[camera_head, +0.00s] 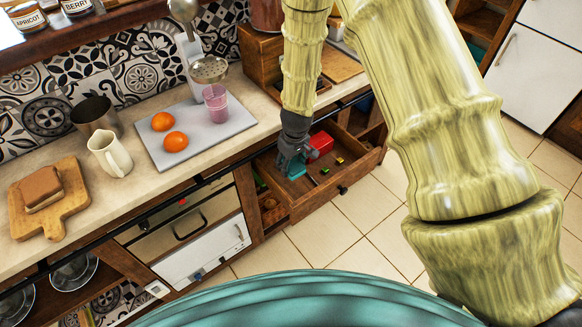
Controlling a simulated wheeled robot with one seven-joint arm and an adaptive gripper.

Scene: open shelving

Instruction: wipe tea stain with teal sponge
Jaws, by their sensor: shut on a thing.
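My gripper (290,158) reaches down into an open wooden drawer below the counter. It is shut on the teal sponge (297,171), which shows just under the fingers inside the drawer. The fingers cover part of the sponge, and I cannot tell whether it touches the drawer floor. I cannot make out a tea stain in this view.
The open drawer (345,188) also holds a red block (320,143) and small coloured items. On the counter are a grey tray (233,124) with two oranges and a pink cup (216,103), a white pitcher (110,155), and a cutting board (73,208) with cake.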

